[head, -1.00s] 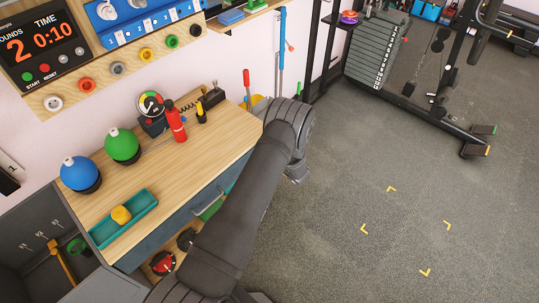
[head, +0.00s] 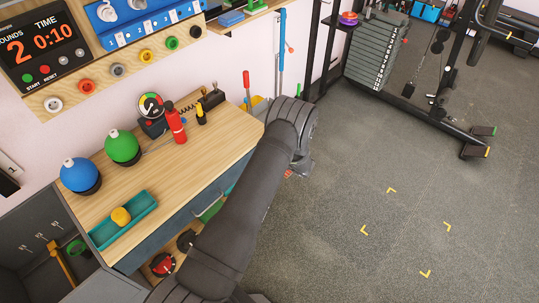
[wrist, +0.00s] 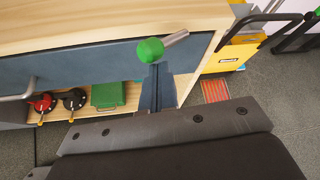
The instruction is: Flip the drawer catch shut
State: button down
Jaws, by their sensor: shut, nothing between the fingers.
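The drawer catch shows in the wrist view as a silver rod (wrist: 175,39) with a green ball knob (wrist: 150,50) at its left end. The rod slants up to the right, by the right end of the grey-blue drawer front (wrist: 90,62). My gripper (wrist: 157,68) is shut and empty. Its fingertips are just below the knob in that view; I cannot tell whether they touch it. In the head view the drawer front (head: 160,240) is partly behind my arm, and the catch and my fingers are hidden.
An open shelf below the drawer holds black and red knobbed items (wrist: 73,100) and a green box (wrist: 108,94). A yellow bin (wrist: 235,52) stands right of the bench. The bench top (head: 165,175) carries several items. Open floor (head: 340,220) lies to the right.

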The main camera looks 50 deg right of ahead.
jog(key=d+r+m+y, duration=0.2)
jog(key=m+y, duration=0.1)
jog(key=d+r+m+y, duration=0.1)
jog(key=m+y, duration=0.1)
jog(key=shift+d, duration=0.2)
dwell(0.6)
jog(key=shift+r, duration=0.15)
jog(key=shift+r, duration=0.8)
